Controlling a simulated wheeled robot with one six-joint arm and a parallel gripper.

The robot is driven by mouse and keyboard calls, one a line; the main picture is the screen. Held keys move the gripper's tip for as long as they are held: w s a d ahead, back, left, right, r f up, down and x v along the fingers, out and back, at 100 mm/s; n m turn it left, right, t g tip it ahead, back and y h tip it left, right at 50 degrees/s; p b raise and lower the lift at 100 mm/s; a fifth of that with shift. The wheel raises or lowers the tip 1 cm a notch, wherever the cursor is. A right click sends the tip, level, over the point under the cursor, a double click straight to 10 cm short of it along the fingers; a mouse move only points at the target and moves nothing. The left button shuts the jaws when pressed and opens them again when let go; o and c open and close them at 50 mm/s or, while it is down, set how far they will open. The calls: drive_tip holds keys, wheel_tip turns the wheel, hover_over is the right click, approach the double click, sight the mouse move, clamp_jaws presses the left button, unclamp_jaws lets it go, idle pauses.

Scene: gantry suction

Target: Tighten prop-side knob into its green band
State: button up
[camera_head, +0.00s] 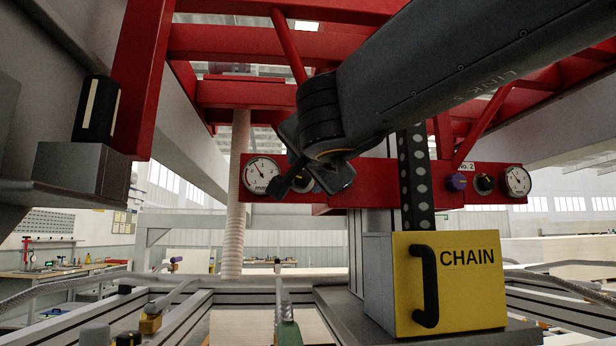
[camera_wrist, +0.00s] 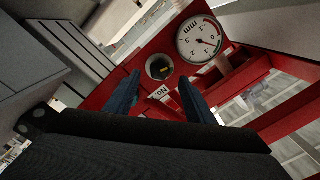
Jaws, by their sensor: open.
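The red beam carries two round white dial gauges in the head view, a left gauge (camera_head: 262,175) and a right gauge (camera_head: 517,181). A dark round knob (camera_head: 484,184) and a purple knob (camera_head: 456,181) sit left of the right gauge. Another round fitting beside the left gauge is mostly hidden behind my gripper (camera_head: 288,184). In the wrist view, my gripper (camera_wrist: 160,84) is open, its blue fingers apart. A dark round knob (camera_wrist: 159,67) with a brass-coloured centre shows beyond and between the fingertips, with a gauge (camera_wrist: 200,39) to its right. I cannot make out the needle's band.
A yellow box marked CHAIN (camera_head: 450,284) with a black handle stands at right, below a black perforated strip (camera_head: 416,180). A pale ribbed hose (camera_head: 234,195) hangs left of centre. Red girders (camera_head: 240,42) run overhead. Metal rails (camera_head: 185,320) cross the foreground.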

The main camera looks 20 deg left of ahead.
drive_tip(key=shift+v, duration=1.7)
drive_tip(key=shift+a, duration=0.1)
